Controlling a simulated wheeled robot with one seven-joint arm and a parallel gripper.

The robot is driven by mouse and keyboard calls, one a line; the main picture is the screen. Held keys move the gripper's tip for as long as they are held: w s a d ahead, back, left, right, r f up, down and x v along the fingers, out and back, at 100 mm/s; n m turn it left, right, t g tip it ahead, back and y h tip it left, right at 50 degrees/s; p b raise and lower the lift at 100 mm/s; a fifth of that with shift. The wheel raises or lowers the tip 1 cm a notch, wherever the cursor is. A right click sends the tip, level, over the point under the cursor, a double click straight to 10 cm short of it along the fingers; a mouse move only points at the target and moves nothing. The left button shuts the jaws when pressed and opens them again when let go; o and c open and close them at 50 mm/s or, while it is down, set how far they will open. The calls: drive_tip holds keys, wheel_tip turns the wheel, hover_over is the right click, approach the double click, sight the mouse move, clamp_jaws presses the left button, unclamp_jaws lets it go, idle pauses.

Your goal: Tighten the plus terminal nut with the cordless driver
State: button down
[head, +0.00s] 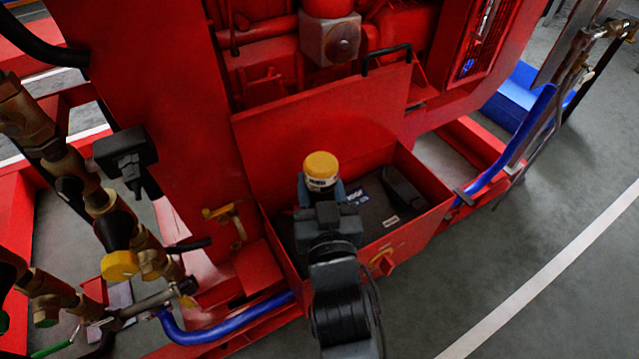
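My gripper (321,193) reaches into an open red battery box with its blue fingers on either side of a yellow-topped round body with a white band, which looks like the cordless driver (321,168). The fingers appear closed on it; the contact itself is partly hidden. The driver's lower end is hidden behind my gripper. A dark battery (374,212) with white and blue labels lies in the box, right of the driver. The plus terminal nut cannot be made out; my gripper and the driver cover the left part of the battery.
The box's red front wall (424,232) and raised red lid (325,112) enclose the space. A black block (402,187) sits at the box's right side. Brass pipework (100,205) stands at left, a blue hose (520,145) at right. Grey floor is free at lower right.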

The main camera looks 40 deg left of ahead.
sight(319, 167)
drive_tip(key=shift+f, duration=0.3)
idle(0.5)
drive_tip(key=shift+r+p, duration=2.1)
drive_tip(key=shift+r, duration=0.65)
